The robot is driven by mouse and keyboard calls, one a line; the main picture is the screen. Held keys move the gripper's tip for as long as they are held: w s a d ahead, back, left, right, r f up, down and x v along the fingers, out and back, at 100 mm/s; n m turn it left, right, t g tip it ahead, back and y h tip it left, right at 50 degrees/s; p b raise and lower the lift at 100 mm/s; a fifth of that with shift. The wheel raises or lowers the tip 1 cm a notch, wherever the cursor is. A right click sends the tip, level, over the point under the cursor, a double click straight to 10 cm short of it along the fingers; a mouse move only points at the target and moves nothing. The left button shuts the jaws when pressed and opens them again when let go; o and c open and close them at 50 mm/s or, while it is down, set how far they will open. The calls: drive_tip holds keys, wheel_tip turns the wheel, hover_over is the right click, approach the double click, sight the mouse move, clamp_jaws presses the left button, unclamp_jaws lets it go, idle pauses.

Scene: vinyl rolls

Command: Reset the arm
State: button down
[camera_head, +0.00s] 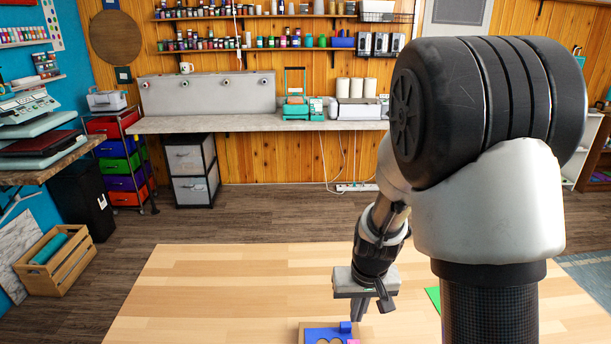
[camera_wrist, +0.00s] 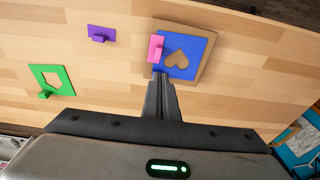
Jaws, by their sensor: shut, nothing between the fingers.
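My gripper (camera_head: 358,316) is over the wooden table (camera_head: 200,290), its fingers pointing down and empty. In the wrist view its fingers (camera_wrist: 161,76) are pressed together. Just beyond the fingertips in that view lies a brown square board (camera_wrist: 207,65) with a blue panel (camera_wrist: 200,48) that has a heart-shaped brown area. A pink piece (camera_wrist: 155,47) with a raised knob sits at the panel's left edge. Whether the fingers touch any of these, I cannot tell. The blue panel also shows at the bottom of the head view (camera_head: 318,332), partly cut off.
A purple piece (camera_wrist: 102,34) and a green piece with a cutout (camera_wrist: 64,72) lie apart on the table, to the left in the wrist view. My arm hides much of the table's right side in the head view. The table's left part is clear.

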drive_tip(key=s+r+t+p, duration=0.1)
drive_tip(key=s+r, duration=0.2)
drive_tip(key=r, duration=0.6)
drive_tip(key=s+r+t+p, duration=0.1)
drive_tip(key=s+r, duration=0.2)
drive_tip(key=r, duration=0.6)
drive_tip(key=s+r+t, duration=0.1)
drive_tip(key=s+r, duration=0.8)
drive_tip(key=s, duration=0.2)
drive_tip(key=shift+s+d+r+t+p, duration=0.2)
drive_tip(key=shift+s+r+t+p, duration=0.1)
drive_tip(key=shift+p, duration=0.15)
